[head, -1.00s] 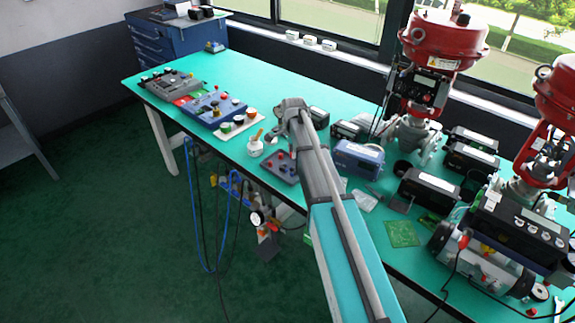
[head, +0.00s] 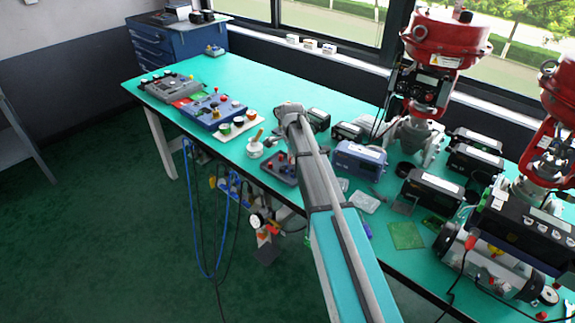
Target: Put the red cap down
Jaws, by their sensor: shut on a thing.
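My gripper (head: 279,131) is at the far end of my arm, over the front part of the green bench top. It is small and partly hidden by my wrist. It is shut, and the red cap in it cannot be made out at this size. A pale tray (head: 243,133) with round red and green pieces lies left of my gripper. A white pot with a brown-handled brush (head: 255,149) stands close to its left. A dark tray with red knobs (head: 279,169) lies just below it in the picture.
A blue panel (head: 213,112) and a grey panel (head: 168,86) lie further left. A blue-grey box (head: 359,158), dark boxes and red valve actuators (head: 446,38) crowd the right. The bench top (head: 235,75) is clear behind the panels.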

